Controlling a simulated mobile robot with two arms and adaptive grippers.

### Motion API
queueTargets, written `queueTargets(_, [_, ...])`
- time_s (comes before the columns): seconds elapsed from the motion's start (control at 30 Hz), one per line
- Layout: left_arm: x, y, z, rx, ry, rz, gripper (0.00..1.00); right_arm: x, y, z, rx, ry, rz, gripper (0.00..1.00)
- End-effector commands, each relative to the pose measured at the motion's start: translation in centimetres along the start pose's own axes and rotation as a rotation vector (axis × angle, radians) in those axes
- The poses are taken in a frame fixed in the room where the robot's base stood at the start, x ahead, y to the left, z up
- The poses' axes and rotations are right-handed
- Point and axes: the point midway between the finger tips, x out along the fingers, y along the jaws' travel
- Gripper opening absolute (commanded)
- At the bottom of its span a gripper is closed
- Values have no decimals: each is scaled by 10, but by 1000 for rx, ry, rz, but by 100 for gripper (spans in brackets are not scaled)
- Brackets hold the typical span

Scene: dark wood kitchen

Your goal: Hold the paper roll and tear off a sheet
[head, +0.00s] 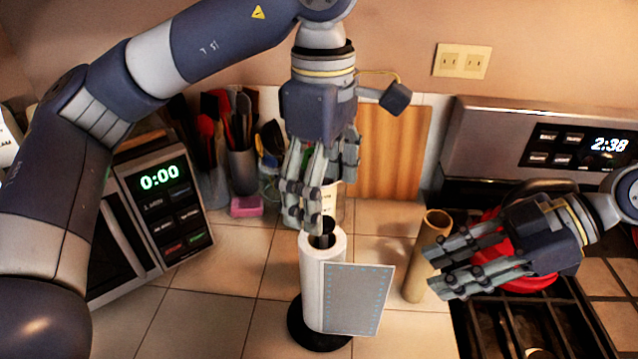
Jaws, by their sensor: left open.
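The white paper roll (312,275) stands upright on a black round holder base (322,338) on the tiled counter. My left gripper (318,212) points down at the top of the roll, fingers spread around the dark tip of the holder post. I cannot tell whether the fingers touch it. My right gripper (432,272) points left, to the right of the sheet and apart from it. Its fingers are extended with a gap between them, and nothing shows between them.
A brown cylinder (425,250) stands just behind my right fingertips. The stove (535,325) with a red pan (490,228) lies under my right gripper. A microwave (150,215), utensil holders (242,168) and a pink sponge (246,206) are at left. Front-left tiles are clear.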

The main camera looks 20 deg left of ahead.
Motion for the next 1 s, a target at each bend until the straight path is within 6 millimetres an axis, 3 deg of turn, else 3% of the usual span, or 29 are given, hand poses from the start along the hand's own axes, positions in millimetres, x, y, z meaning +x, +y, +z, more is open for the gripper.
queueTargets(0.17, [4, -1, -8, 22, 30, 30, 83, 0, 0, 0, 0, 0, 0, 33])
queueTargets(0.7, [90, 2, -9, 22, 26, 28, 83, 0, 0, 0, 0, 0, 0, 33])
queueTargets(1.0, [104, 2, -9, 23, 25, 30, 83, 0, 0, 0, 0, 0, 0, 33])
